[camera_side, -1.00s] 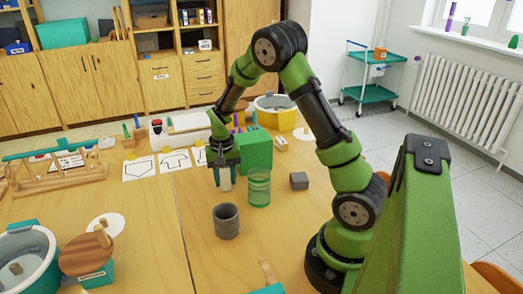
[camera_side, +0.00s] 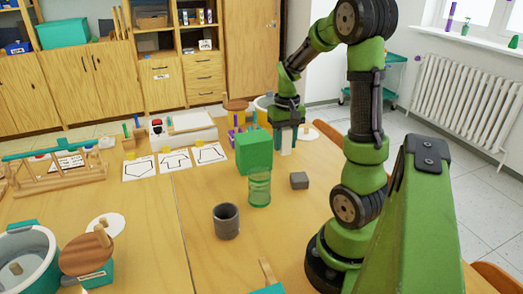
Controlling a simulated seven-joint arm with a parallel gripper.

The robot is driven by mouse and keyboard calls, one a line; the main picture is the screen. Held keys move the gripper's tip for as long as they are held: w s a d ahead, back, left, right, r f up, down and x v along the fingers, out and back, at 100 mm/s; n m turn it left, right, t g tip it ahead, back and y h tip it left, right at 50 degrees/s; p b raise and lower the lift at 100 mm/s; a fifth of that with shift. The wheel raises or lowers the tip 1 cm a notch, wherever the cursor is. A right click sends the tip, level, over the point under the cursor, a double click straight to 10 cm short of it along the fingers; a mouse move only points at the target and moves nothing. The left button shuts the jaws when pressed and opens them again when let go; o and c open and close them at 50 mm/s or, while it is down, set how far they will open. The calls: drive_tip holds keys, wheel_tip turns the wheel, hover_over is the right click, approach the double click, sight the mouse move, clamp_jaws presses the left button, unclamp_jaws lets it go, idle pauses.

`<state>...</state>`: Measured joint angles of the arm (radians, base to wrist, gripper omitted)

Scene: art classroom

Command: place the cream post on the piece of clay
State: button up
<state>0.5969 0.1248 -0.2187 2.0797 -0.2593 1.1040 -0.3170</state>
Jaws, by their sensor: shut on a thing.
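My gripper (camera_side: 287,138) is at the back right of the table, pointing down beside the green box. It is shut on a pale post, the cream post (camera_side: 287,143), which is small in view and partly covered by the fingers. A small grey block (camera_side: 299,180), which looks like the piece of clay, lies on the table nearer the camera than my gripper. The post is apart from this block. Whether the post's lower end touches anything is hard to tell.
A green box (camera_side: 254,152), a clear green cylinder (camera_side: 259,189) and a grey cup (camera_side: 226,221) stand left of the grey block. A white disc (camera_side: 308,135) lies behind my gripper. Outline cards (camera_side: 174,161) lie at the left. Table around the block is mostly clear.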

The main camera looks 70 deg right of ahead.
approach(299, 177)
wheel_tip(299, 177, down, 5)
drive_tip(key=shift+d+f, duration=0.1)
drive_tip(key=shift+d, duration=0.05)
idle(0.3)
drive_tip(key=o, duration=1.1)
drive_tip(key=shift+f, duration=0.15)
